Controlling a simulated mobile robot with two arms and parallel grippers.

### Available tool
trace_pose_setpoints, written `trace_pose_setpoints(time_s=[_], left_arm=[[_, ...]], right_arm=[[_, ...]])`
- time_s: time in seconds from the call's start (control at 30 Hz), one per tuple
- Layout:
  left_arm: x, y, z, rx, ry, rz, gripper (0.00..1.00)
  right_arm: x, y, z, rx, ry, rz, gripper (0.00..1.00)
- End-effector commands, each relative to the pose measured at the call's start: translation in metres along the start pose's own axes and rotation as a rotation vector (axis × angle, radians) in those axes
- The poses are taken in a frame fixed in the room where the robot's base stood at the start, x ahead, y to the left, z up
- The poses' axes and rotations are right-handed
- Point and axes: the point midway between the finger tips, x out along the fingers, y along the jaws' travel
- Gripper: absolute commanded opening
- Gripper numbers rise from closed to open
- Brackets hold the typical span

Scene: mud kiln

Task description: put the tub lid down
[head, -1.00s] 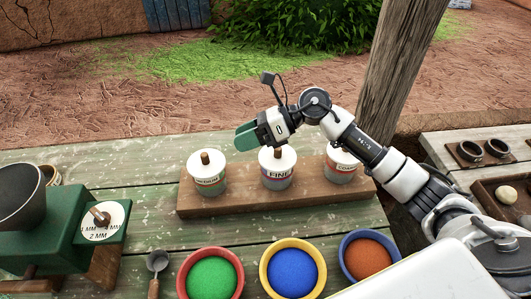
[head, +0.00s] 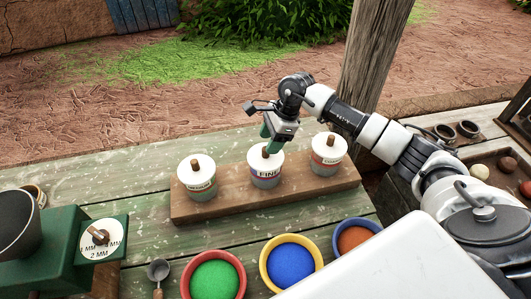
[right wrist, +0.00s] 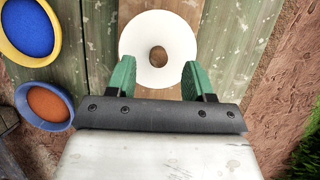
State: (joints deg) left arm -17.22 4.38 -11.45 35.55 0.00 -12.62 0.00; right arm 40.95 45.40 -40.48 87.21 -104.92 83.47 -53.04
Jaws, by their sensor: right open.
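Three tubs stand in a row, each with a white lid and brown knob on top: the MEDIUM tub (head: 197,190), the FINE tub (head: 265,179) and the COARSE tub (head: 327,166). My right gripper (head: 267,141) points down at the FINE tub's lid (head: 256,157), its green fingertips close to the knob. In the right wrist view, the open right gripper (right wrist: 158,78) has nothing between its fingers. A round white lid (right wrist: 158,30) with a brown knob (right wrist: 158,57) shows just ahead of them. Whether the fingers touch it I cannot tell. My left gripper is out of view.
The tubs stand on a brown wooden board (head: 225,205) on a green plank table (head: 150,225). Bowls of green (head: 214,279), blue (head: 291,263) and orange (head: 355,240) powder sit in front. A green mill (head: 45,245) and a scoop (head: 158,270) are at the left.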

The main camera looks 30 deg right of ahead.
Motion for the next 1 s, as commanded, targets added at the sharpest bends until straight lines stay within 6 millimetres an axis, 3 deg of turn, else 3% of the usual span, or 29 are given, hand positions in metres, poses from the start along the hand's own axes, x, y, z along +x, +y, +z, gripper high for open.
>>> trace_pose_setpoints(time_s=[0.03,0.2,0.5,0.83,1.0], left_arm=[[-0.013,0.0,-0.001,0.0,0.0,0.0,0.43],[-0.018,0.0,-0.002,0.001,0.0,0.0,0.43],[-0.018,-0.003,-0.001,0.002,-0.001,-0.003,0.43],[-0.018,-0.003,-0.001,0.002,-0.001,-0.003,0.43],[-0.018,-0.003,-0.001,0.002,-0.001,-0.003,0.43]], right_arm=[[0.004,0.002,0.003,0.004,-0.002,0.007,0.52],[0.029,0.002,0.002,0.002,-0.002,0.003,0.52],[0.035,0.002,0.001,0.002,-0.001,0.0,0.52],[0.034,0.002,0.001,0.002,-0.001,0.0,0.02],[0.034,0.001,0.001,0.002,-0.002,0.0,0.0]])
